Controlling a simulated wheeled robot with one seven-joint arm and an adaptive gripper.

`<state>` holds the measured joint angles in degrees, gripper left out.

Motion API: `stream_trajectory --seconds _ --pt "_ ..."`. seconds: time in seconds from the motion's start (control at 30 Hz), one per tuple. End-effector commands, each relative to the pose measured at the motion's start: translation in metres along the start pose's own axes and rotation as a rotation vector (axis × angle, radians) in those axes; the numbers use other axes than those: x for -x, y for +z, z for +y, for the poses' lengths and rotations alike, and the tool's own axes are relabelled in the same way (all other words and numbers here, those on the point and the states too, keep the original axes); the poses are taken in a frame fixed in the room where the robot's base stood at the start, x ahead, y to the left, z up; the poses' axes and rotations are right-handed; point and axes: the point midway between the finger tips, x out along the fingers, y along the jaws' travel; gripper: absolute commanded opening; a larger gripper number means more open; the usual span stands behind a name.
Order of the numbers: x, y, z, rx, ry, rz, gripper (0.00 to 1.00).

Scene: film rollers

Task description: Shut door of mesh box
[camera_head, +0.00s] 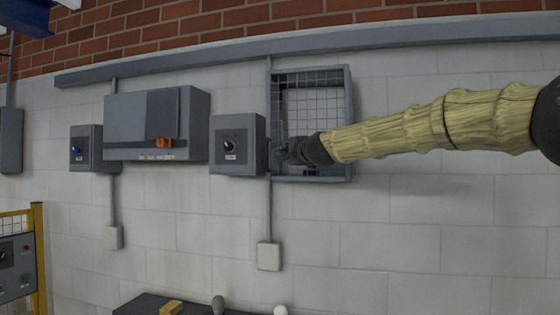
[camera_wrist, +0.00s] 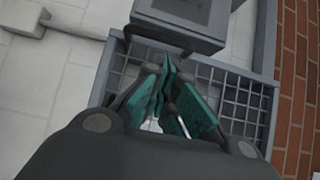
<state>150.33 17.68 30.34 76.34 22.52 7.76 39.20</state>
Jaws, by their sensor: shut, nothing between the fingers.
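The mesh box (camera_head: 349,120) is a grey framed box with wire grid on the white block wall, right of a grey switch box. It also shows in the wrist view (camera_wrist: 266,103), tilted, with the grid behind my fingers. My gripper (camera_head: 281,146) is at the lower left part of the mesh box, near its left edge. In the wrist view my gripper's teal fingertips (camera_wrist: 172,70) are together with nothing held. My arm and gripper hide the lower part of the box. I cannot tell how far its door stands open, or whether my fingers touch it.
The switch box (camera_head: 237,144) with a black knob stands close left of my gripper. Further left are a wide grey cabinet (camera_head: 126,121) with an orange handle and another switch box (camera_head: 86,148). A conduit runs down to a small junction box (camera_head: 268,256). The wall at lower right is clear.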

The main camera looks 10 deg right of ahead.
Motion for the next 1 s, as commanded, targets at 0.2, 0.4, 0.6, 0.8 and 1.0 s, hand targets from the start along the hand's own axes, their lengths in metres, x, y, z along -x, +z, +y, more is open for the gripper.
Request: stream_trajectory --seconds 0.2,0.4,0.6,0.8,1.0 --pt "0.027 0.011 0.005 0.003 0.002 -0.008 0.00" --pt "0.053 0.011 0.004 0.002 0.002 -0.006 0.00" --pt "0.068 0.012 0.003 0.002 0.003 -0.005 0.00" --pt "0.073 0.012 0.003 0.001 0.004 -0.005 0.00" --pt "0.066 0.011 0.028 0.017 0.032 -0.002 0.00"
